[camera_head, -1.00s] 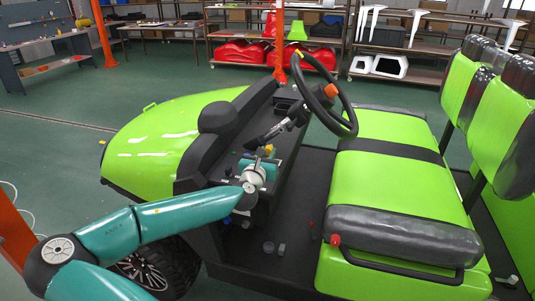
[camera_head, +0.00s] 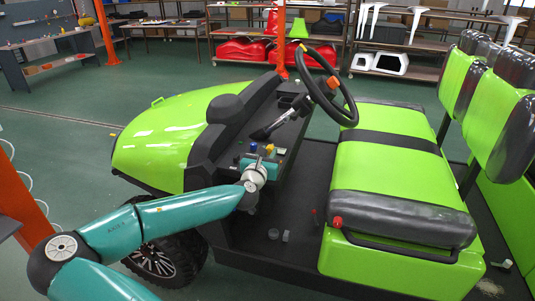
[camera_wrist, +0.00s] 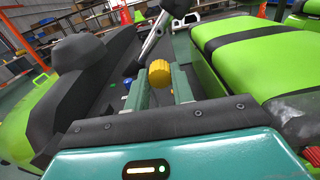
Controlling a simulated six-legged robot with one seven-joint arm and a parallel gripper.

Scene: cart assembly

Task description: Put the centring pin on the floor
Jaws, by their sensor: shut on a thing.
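My gripper (camera_wrist: 160,92) is shut on a yellow, ribbed, round-headed piece (camera_wrist: 159,73), which I take to be the centring pin. Its lower part is hidden between the fingers. In the head view my gripper (camera_head: 264,162) is above the near side of the cart's dark dashboard, with the yellow piece (camera_head: 269,148) at its tip. The cart's dark floor (camera_head: 302,196) lies below and to the right, between dashboard and seat. The green workshop floor (camera_head: 60,145) surrounds the cart.
Small grey pieces (camera_head: 273,233) and a thin red piece (camera_head: 315,214) stand on the cart floor. The steering wheel (camera_head: 347,118) overhangs the dashboard. The green seat (camera_head: 385,170) bounds the cart floor on the right. A blue knob (camera_head: 253,147) is close to my gripper.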

